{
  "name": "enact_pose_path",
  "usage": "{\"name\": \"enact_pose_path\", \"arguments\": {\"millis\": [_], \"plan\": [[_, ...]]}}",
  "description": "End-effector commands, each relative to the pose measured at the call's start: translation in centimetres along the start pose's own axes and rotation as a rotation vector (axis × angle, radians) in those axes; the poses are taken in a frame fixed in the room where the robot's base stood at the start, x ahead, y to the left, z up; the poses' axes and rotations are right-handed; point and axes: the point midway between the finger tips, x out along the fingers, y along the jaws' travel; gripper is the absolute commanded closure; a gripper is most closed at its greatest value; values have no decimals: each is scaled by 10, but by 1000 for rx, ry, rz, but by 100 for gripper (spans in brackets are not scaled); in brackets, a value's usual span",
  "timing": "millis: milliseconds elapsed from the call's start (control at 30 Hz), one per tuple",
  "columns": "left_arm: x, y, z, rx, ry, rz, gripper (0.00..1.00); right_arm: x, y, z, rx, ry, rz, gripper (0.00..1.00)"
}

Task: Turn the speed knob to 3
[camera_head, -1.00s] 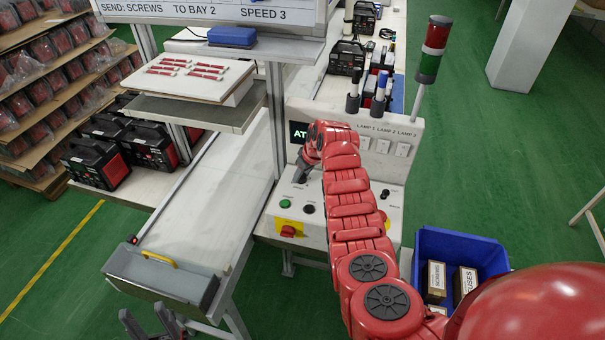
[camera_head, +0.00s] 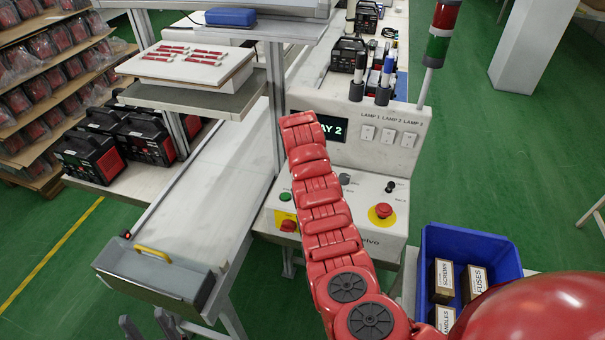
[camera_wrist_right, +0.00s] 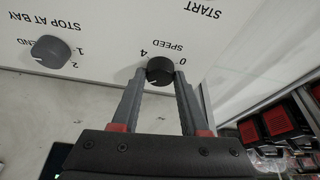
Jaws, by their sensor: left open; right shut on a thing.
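The black speed knob (camera_wrist_right: 160,71) is in the right wrist view, on a white panel with "SPEED", 0 and 4 printed upside down around it. Its pale pointer mark faces the lower left of that picture. My right gripper (camera_wrist_right: 160,80) has its fingertips on both sides of this knob and is shut on it. In the head view my red right arm hides the speed knob and the right gripper. My left gripper (camera_head: 150,327) is open and empty at the bottom edge of the head view, apart from the panel.
A grey stop-at-bay knob (camera_wrist_right: 50,51) sits beside the speed knob. The console has a green button (camera_head: 285,197), a red mushroom button (camera_head: 383,211) and a display (camera_head: 334,128) ending in "AY 2". A blue bin (camera_head: 466,240) with boxes stands right; a conveyor (camera_head: 215,185) runs left.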

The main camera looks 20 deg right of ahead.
Motion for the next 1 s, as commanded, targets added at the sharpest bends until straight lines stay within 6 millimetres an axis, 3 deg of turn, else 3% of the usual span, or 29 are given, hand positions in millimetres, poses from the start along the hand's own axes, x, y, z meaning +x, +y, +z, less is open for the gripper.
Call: {"name": "enact_pose_path", "arguments": {"millis": [33, 300, 867, 900, 1000], "plan": [[-9, 0, 2, 0, 0, 0, 50, 3, -2, 0, 23, 4, 6, 100], [-23, 1, 4, 0, 0, 0, 50, 2, -1, 0, 113, 0, 46, 100], [-25, 1, 4, 0, 0, 0, 50, 0, -1, 0, 137, 0, 56, 100], [-25, 1, 4, 0, 0, 0, 50, 0, -1, 0, 137, 0, 56, 49], [-25, 1, 4, 0, 0, 0, 50, 0, -1, 0, 136, 0, 56, 31]]}}
